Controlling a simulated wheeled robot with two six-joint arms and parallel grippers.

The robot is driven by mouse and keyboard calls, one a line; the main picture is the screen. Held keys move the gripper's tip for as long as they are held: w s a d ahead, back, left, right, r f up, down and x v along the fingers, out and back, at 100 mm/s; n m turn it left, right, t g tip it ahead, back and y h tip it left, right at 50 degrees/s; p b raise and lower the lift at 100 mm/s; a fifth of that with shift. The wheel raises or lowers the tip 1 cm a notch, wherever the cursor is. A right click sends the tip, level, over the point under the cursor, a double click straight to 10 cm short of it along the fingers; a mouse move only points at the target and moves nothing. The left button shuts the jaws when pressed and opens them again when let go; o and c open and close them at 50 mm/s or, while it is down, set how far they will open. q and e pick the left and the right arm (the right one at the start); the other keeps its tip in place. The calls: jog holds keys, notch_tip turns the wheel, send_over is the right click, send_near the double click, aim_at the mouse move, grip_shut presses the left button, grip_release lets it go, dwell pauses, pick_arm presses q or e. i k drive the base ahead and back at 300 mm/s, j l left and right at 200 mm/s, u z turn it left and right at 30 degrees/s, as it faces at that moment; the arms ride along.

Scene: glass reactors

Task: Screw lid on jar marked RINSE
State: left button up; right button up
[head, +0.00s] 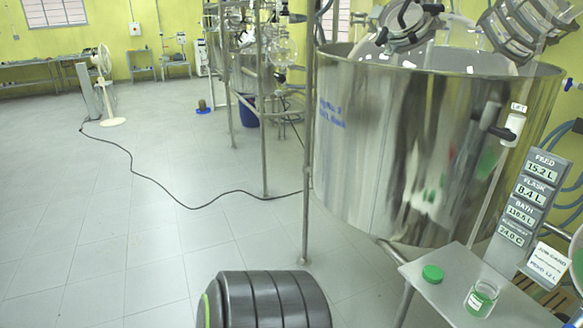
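A glass jar (482,298) with green contents and a small white label stands upright on a grey metal shelf at the lower right. The label is too small to read surely. Its mouth looks open. A round green lid (433,273) lies flat on the same shelf, to the left of the jar and apart from it. Neither of my grippers is in view.
The shelf (440,298) is clear between lid and jar. Behind it stands a large steel vessel (400,150) on a tubular frame. A readout panel (530,200) and job card (547,262) are behind the jar. A cable (160,187) crosses the otherwise open floor.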

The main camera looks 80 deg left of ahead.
aim_at(481, 300)
jog(key=u, duration=1.4)
jog(key=j, duration=0.05)
